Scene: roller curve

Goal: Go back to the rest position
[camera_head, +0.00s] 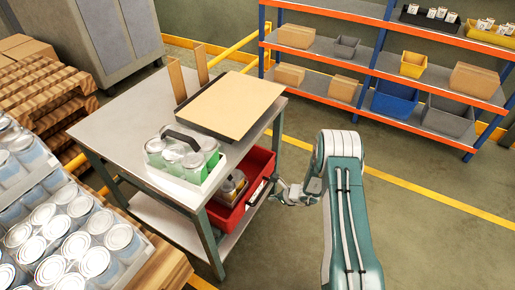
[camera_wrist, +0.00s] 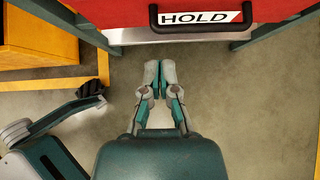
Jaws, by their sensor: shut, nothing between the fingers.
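My gripper (camera_head: 290,193) is beside the grey workbench in the head view, close to the handle of the red drawer (camera_head: 236,212). In the wrist view my gripper (camera_wrist: 159,82) has its two fingers together, pointing at the red drawer front (camera_wrist: 130,12) with nothing between them. The drawer's black handle (camera_wrist: 201,31) and its "HOLD" label (camera_wrist: 200,17) lie past the fingertips, and I see floor between them in the picture. The drawer stands open under the bench top, with some objects inside.
The workbench (camera_head: 113,130) carries a white crate of jars (camera_head: 183,160) and a tan board (camera_head: 232,103). Cans in trays (camera_head: 60,235) stand at the lower left. A shelf rack (camera_head: 375,60) with boxes stands behind. The floor to the right (camera_head: 440,230) is clear.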

